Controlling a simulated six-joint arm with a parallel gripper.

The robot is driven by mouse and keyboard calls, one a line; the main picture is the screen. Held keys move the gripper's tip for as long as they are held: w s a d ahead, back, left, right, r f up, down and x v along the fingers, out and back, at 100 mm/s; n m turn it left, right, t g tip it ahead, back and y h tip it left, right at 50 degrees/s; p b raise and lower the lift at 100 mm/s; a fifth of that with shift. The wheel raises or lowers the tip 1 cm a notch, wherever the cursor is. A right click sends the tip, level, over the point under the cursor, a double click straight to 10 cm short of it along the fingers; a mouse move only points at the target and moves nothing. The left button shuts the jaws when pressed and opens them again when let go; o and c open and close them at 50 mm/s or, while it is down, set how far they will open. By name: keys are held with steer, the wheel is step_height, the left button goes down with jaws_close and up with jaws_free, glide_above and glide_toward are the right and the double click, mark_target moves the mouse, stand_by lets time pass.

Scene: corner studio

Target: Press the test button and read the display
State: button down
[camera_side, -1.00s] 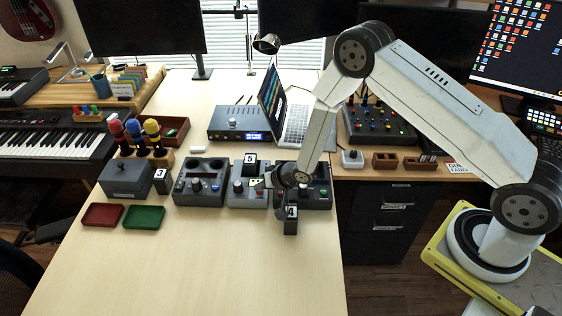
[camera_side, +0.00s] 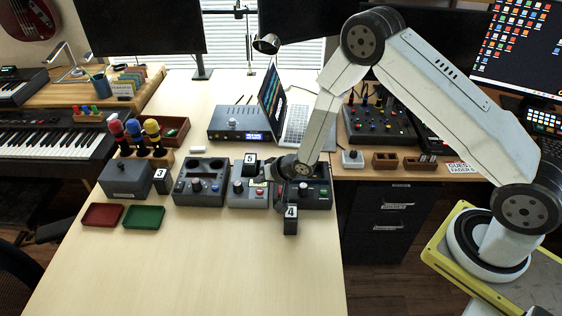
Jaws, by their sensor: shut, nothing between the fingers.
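Two grey control boxes stand side by side at the table's right: a middle box (camera_side: 238,199) with a red knob and a small lit greenish strip, and a right box (camera_side: 318,203) with knobs and a dark panel. My gripper (camera_side: 281,188) is shut and empty, low over the area where these two boxes meet. Its fingers are small and dark against the boxes. I cannot tell whether they touch anything. The gripper and wrist hide part of both boxes. The test button cannot be made out for sure, and no display reading is legible.
Block 4 (camera_side: 290,226) stands just in front of the boxes, close to my gripper. Block 5 (camera_side: 250,159) is behind, and block 3 (camera_side: 160,187) farther left. A laptop (camera_side: 294,126) stands behind my wrist. Red (camera_side: 102,215) and green trays (camera_side: 144,217) lie left. The front table is clear.

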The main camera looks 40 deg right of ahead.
mark_target(262, 192)
steer(key=shift+r, duration=1.95)
steer(key=shift+s+r, duration=0.1)
steer(key=shift+r, duration=0.05)
steer(key=s+d+r+n+g+h, duration=0.1)
steer(key=s+d+r+g, duration=0.1)
steer(key=s+r, duration=0.2)
steer(key=s+d+r+n+g+h, duration=0.1)
steer(key=s+r, duration=0.4)
steer(key=s, duration=0.6)
steer(key=s+d+r+n+g+h, duration=0.1)
steer(key=s+d+r+n+g, duration=0.1)
steer(key=s, duration=0.6)
step_height(262, 192, up, 4)
steer(key=shift+s+d+f+n+g, duration=0.2)
steer(key=shift+d+n+g, duration=0.25)
steer(key=shift+d, duration=0.6)
